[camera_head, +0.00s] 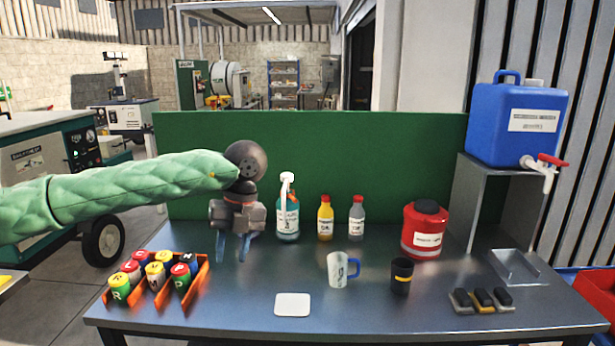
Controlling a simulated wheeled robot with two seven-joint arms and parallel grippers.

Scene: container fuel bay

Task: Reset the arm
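My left arm (125,186), in a quilted green sleeve, reaches in from the left across the back of the table. Its gripper (233,250) points down above the table, between the orange can rack and the spray bottle. Its two bluish fingers are apart, with nothing visible between them. My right arm and gripper are not in view.
The metal table (380,312) holds an orange rack (203,279) of cans, a spray bottle (287,222), two small bottles, a white mug (337,270), a black cup (401,277), a white coaster (292,304) and a red container (424,232). A green panel (390,155) stands behind.

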